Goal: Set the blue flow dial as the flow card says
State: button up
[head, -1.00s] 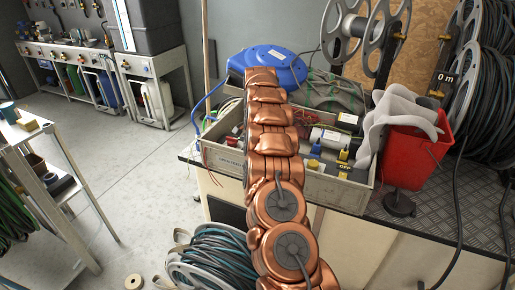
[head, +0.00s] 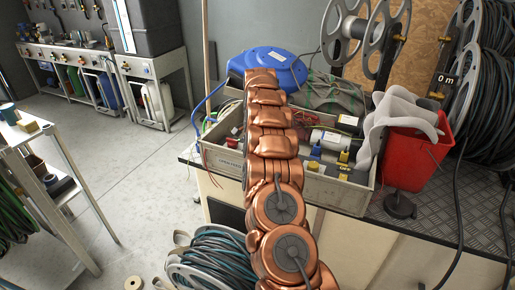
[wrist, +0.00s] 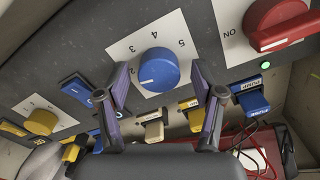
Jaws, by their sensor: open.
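The blue flow dial (wrist: 158,70) is on a white plate with numerals on a dark panel in the wrist view. A pale mark shows on its lower left side. My gripper (wrist: 159,72) is open, its two purple-padded fingers standing left and right of the dial. I cannot tell whether either finger touches it. In the head view my copper-coloured arm reaches toward the back of the bench and hides the gripper and the dial. I cannot make out a readable flow card in either view.
A red knob (wrist: 283,22) marked ON, a yellow knob (wrist: 41,122), a blue rocker switch (wrist: 77,89) and blue and yellow tabs surround the dial. In the head view, a grey crate (head: 335,193), a red bucket (head: 410,158) and a blue reel (head: 268,68) crowd the bench.

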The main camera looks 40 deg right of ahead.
jog(key=shift+r, duration=3.75)
